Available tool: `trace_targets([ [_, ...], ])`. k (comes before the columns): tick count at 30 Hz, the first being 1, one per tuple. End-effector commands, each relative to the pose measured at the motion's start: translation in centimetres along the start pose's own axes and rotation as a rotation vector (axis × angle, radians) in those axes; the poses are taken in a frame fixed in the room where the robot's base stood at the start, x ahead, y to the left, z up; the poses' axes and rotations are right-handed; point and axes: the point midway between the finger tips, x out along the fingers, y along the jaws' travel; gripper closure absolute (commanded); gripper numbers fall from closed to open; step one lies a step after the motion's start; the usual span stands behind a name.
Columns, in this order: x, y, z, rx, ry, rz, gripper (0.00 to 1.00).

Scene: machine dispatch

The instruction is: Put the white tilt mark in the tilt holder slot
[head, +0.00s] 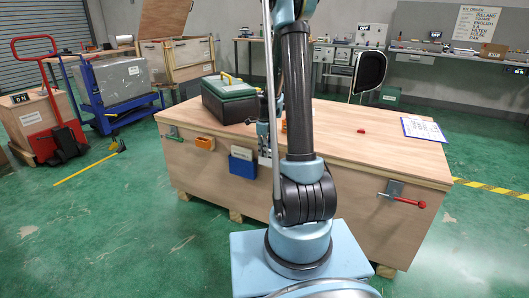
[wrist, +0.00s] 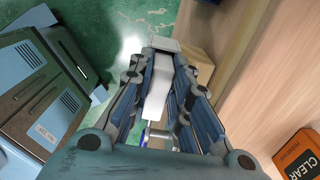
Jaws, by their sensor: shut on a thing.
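The white tilt mark (wrist: 157,95) is a narrow pale piece between the fingers of my gripper (wrist: 160,78) in the wrist view. The fingers are shut on it, and its sides are partly hidden by them. In the head view my gripper (head: 265,143) is low at the near side of the wooden crate, close to the right of a blue holder (head: 242,167) with a white label. My arm hides part of that area. I cannot tell for certain which holder is the tilt holder, and its slot opening is not clear.
The wooden crate (head: 350,160) bears a green case (head: 229,104), a small red piece (head: 361,131) and a paper sheet (head: 424,130). An orange holder (head: 205,143) and a red-handled latch (head: 402,198) are on its near side. An orange label (wrist: 301,157) shows in the wrist view.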

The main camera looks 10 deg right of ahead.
Motion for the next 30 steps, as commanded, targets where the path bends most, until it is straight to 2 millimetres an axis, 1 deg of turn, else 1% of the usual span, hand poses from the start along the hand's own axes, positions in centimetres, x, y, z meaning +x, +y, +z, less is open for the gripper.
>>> trace_targets([
  [11, 0.34, -0.01, -0.02, 0.0, 0.0, 0.0, 1.0],
  [12, 0.39, -0.01, -0.03, 0.0, 0.0, 0.0, 0.8],
  [14, 0.37, -0.01, -0.03, 0.0, 0.0, 0.0, 0.66],
  [15, 0.37, -0.01, -0.03, 0.0, 0.0, 0.0, 0.62],
  [26, 0.3, -0.01, -0.04, 0.0, 0.0, 0.0, 0.62],
  [30, -0.35, 0.0, -0.05, 0.0, 0.0, 0.0, 0.62],
])
